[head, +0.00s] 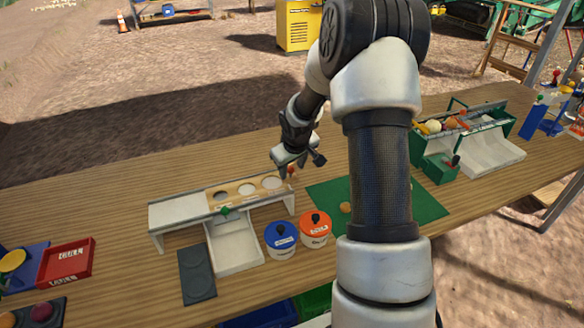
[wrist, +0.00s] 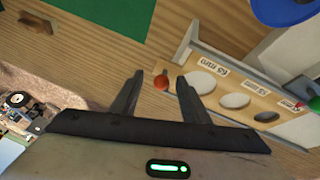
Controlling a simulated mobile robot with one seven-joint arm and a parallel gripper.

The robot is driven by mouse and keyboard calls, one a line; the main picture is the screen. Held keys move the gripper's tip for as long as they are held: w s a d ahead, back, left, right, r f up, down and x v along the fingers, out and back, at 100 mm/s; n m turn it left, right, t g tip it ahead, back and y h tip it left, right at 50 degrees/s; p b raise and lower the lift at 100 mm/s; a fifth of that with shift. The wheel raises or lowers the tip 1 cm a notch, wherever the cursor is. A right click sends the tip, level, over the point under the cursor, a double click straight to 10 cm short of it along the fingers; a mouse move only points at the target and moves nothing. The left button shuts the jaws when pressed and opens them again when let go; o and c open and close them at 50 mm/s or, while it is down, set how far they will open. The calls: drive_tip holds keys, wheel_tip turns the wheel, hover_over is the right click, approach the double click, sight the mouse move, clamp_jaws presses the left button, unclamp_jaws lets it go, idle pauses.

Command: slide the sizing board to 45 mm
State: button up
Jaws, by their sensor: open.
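The sizing board (head: 234,190) is a wooden strip with three round holes, set in a white stand (head: 175,213) on the table. In the wrist view the board (wrist: 220,82) shows its holes growing smaller away from my gripper, with small size labels beside them; one seems to read 63 mm. A red knob (wrist: 161,84) sits at the board's near end. My gripper (wrist: 160,78) is open, its two fingers on either side of the knob in the picture; I cannot tell whether they touch it. In the head view my gripper (head: 289,162) is above the board's right end.
A white chute (head: 234,245) with a green marker (head: 225,210) stands in front of the stand. Blue-lidded (head: 281,236) and orange-lidded (head: 315,227) pots stand to its right, near a green mat (head: 430,205). A red tray (head: 66,263) lies left. The table behind the stand is clear.

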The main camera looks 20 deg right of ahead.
drive_tip(key=shift+r, duration=0.1)
drive_tip(key=shift+r+p, duration=2.15)
drive_tip(key=shift+r, duration=0.8)
